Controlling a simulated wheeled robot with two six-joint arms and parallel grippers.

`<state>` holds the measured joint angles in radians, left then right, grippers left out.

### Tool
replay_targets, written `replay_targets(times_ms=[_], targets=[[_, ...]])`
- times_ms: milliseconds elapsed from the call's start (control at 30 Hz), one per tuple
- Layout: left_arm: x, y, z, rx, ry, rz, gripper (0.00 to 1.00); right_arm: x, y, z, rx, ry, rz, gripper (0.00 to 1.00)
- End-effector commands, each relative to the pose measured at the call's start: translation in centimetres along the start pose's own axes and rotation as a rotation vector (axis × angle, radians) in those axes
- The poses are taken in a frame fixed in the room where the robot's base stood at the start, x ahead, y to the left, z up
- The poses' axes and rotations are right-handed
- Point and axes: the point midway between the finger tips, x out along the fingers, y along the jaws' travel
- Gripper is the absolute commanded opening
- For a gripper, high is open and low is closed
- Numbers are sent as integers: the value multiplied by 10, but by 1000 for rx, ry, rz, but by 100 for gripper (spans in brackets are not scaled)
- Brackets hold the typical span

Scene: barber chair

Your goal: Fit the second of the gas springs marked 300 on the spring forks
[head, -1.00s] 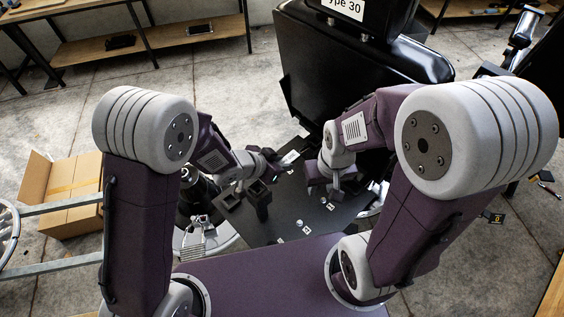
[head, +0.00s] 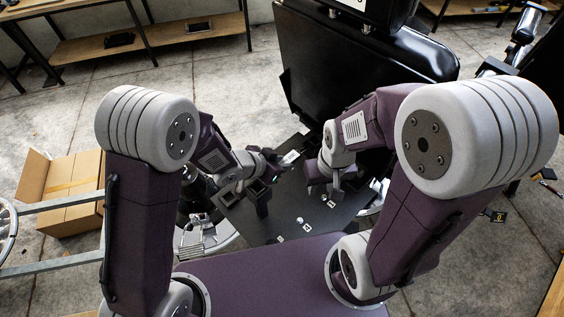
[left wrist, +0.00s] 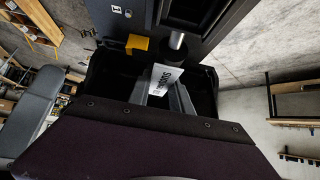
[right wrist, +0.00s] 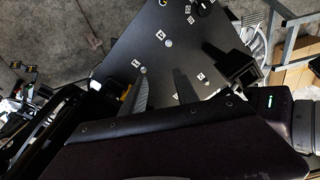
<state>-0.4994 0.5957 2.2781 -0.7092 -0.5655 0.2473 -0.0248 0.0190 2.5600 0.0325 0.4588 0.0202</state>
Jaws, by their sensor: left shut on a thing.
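My left gripper (left wrist: 163,98) is shut on a gas spring (left wrist: 165,78). The spring is a dark cylinder with a silver rod and a white label, whose print I cannot read for certain. In the head view the label (head: 290,157) shows beside my left gripper (head: 274,159), over the far left side of the dark plate (head: 295,211). My right gripper (right wrist: 160,88) is open and empty above the plate; in the head view it (head: 336,192) is right of the left one. I cannot make out the spring forks for certain.
Small white tags and silver studs (right wrist: 169,43) are on the plate. A yellow block (left wrist: 137,43) is close to the spring. The black chair backrest (head: 360,75) rises behind the plate. An open cardboard box (head: 70,190) stands on the floor at left.

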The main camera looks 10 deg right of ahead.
Motion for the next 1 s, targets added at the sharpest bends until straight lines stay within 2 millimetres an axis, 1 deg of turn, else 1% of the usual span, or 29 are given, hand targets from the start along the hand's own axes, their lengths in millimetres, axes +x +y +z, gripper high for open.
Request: replay_targets(times_ms=[33, 67, 100, 133, 167, 433, 500, 567, 800, 900, 1000], targets=[[2, 0, 1, 0, 2, 0, 0, 2, 0, 0, 0, 0, 0, 36], [1, 0, 1, 0, 2, 0, 28, 2, 0, 0, 0, 0, 0, 36], [1, 0, 0, 0, 2, 0, 39, 1, 0, 0, 0, 0, 0, 36], [1, 0, 0, 0, 2, 0, 48, 1, 0, 0, 0, 0, 0, 36], [1, 0, 0, 0, 2, 0, 51, 1, 0, 0, 0, 0, 0, 36], [1, 0, 1, 0, -1, 0, 51, 1, 0, 0, 0, 0, 0, 36], [-3, 0, 1, 0, 0, -1, 51, 1, 0, 0, 0, 0, 0, 36], [-12, -1, 0, -1, 2, -2, 51, 2, 0, 0, 0, 0, 0, 36], [-67, -1, -1, 0, 3, -4, 51, -4, 0, 0, 0, 0, 0, 36], [-82, 0, -1, 0, 3, -2, 51, -8, 0, -1, 0, 0, 0, 36], [-89, 0, 0, 0, 2, -2, 51, -9, 0, -1, 0, 0, 0, 36]])
